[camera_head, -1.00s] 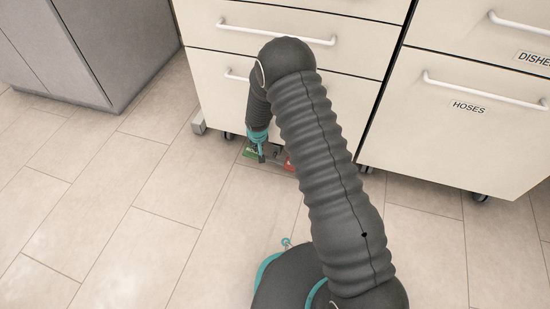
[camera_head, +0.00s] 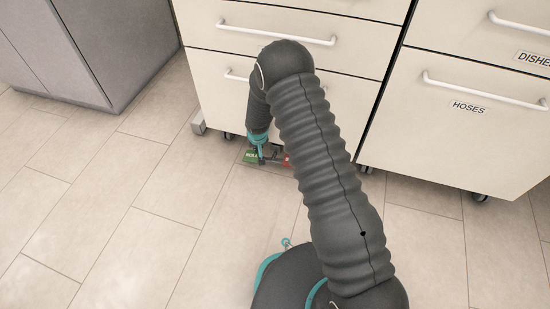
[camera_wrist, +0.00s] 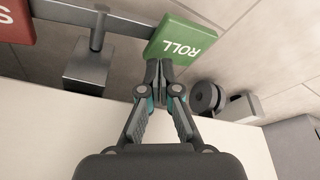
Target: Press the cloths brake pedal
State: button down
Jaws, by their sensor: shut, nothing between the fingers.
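A green pedal lettered ROLL (camera_head: 250,157) and a red pedal (camera_head: 287,159) sit low under the front of the white drawer cart. In the wrist view the green pedal (camera_wrist: 185,40) is near the top centre, joined by a grey bar to the red pedal (camera_wrist: 14,20), cut off at the left with an S showing. My gripper (camera_wrist: 160,64) is shut and empty, its fingertips overlapping the green pedal's near edge; I cannot tell whether they touch. In the head view my gripper (camera_head: 261,160) is at the green pedal's right side. My arm partly hides the red pedal.
The white drawer cart (camera_head: 215,75) stands on casters, one beside the green pedal in the wrist view (camera_wrist: 207,97). A second cart labelled HOSES (camera_head: 450,140) is at right, a grey cabinet (camera_head: 110,50) at left. The floor (camera_head: 130,200) in front is clear.

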notch_tip(320, 180, up, 7)
jog(key=p, duration=0.3)
jog(key=shift+p, duration=0.35)
dwell(0.6)
jog(key=s+d+r+n+g+h, duration=0.1)
jog(key=s+d+g, duration=0.25)
jog(key=s, duration=0.55)
jog(key=s+d+r+m+t+p, duration=0.1)
jog(key=s+d+r+t+p, duration=0.1)
jog(key=s+d+r, duration=0.3)
jog(key=s+d+r+m+t+p, duration=0.1)
jog(key=s+d+r, duration=0.4)
jog(key=s+r, duration=0.9)
jog(key=s+d+r+m+t+p, duration=0.1)
jog(key=s+d+r, duration=0.4)
jog(key=r, duration=2.5)
jog(key=s+t+p, duration=0.1)
jog(key=s+p, duration=0.1)
jog(key=s, duration=0.2)
jog(key=shift+s+d+t+p, duration=0.2)
jog(key=shift+d+t+p, duration=0.1)
jog(key=shift+t+p, duration=0.1)
